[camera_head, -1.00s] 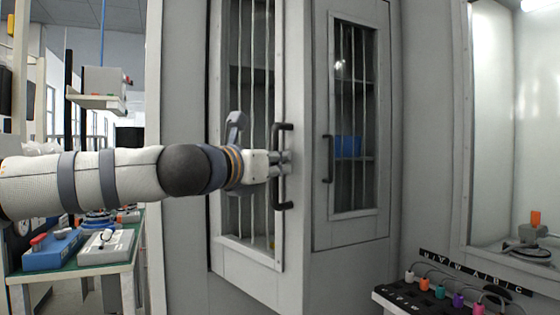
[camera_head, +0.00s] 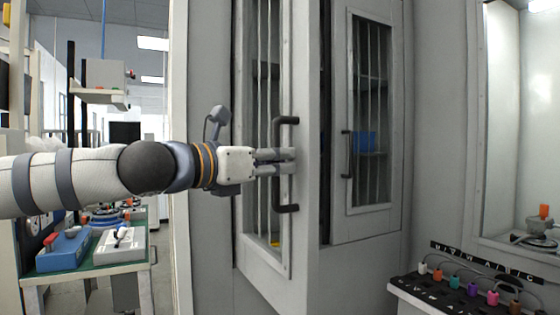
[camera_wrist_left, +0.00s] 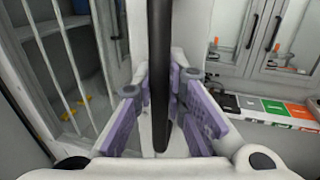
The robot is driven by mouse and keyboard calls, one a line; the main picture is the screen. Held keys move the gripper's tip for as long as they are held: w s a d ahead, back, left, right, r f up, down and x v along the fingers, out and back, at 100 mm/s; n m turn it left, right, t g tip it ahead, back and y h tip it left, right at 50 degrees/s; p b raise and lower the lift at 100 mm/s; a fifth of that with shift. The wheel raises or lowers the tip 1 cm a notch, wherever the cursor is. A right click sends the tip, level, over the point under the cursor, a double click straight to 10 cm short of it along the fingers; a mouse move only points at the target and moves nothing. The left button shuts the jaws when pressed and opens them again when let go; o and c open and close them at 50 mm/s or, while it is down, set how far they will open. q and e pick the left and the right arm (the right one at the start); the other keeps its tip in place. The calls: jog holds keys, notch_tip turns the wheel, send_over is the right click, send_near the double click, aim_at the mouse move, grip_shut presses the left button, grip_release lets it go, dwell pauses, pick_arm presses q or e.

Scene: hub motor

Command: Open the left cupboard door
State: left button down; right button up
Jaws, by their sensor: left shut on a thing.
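The left cupboard door (camera_head: 262,255) is a grey frame with a barred glass pane, and it stands ajar, angled outward with a narrow dark gap beside its right edge. Its dark vertical bar handle (camera_head: 286,208) is on the right side of the door. My left gripper (camera_head: 288,162) reaches in from the left and is shut around the middle of this handle. In the left wrist view the handle (camera_wrist_left: 160,60) runs upright between the purple finger pads. My right gripper is not in view.
The right cupboard door (camera_head: 335,205) looks closed, with its own dark handle (camera_head: 347,155). A shelf with coloured plugs (camera_head: 455,290) juts out at the lower right. A green-topped bench (camera_head: 90,267) with devices stands at the left.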

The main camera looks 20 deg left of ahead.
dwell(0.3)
pick_arm(q)
jog(key=c, duration=1.6)
grip_release()
jog(key=shift+d, duration=0.1)
jog(key=shift+s, duration=0.1)
jog(key=v, duration=1.2)
